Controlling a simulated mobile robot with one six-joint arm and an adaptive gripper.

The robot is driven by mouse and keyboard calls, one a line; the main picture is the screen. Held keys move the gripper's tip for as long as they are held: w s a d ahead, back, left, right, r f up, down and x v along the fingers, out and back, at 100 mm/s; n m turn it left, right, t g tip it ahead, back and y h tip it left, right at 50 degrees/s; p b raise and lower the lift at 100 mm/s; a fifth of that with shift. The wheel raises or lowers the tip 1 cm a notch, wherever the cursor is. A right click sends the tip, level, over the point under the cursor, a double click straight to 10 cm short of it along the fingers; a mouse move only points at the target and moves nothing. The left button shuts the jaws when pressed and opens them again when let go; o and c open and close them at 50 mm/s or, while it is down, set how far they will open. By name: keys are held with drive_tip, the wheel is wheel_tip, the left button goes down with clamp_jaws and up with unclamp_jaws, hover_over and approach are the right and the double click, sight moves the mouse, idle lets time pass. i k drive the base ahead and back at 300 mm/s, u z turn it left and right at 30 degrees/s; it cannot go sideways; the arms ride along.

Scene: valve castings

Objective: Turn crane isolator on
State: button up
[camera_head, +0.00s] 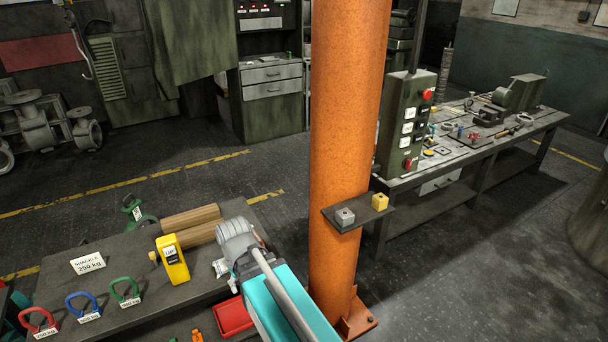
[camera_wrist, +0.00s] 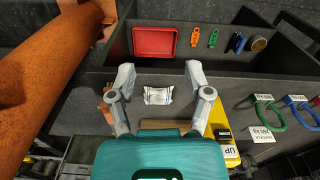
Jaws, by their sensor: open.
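A green control panel (camera_head: 405,125) stands right of the orange column in the head view. It has a red round button (camera_head: 427,95) at the top, several white-labelled switches and a small red part (camera_head: 408,163) low down. I cannot tell for certain which of these is the crane isolator; the labels are too small to read. My gripper (camera_wrist: 160,72) is open and empty over the dark bench, left of the column in the head view and away from the panel. A white packet (camera_wrist: 158,96) shows between its fingers, apparently on the bench below.
The orange column (camera_head: 345,110) stands between my arm and the panel; its small shelf (camera_head: 362,213) carries a grey and a yellow block. Shackles, a yellow pendant (camera_head: 173,260) and a red tray (camera_wrist: 155,42) are near the gripper. Floor right of the column is clear.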

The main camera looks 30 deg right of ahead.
sight(407, 163)
drive_tip(key=z, duration=1.2)
drive_tip(key=i, duration=0.55)
drive_tip(key=z, duration=0.35)
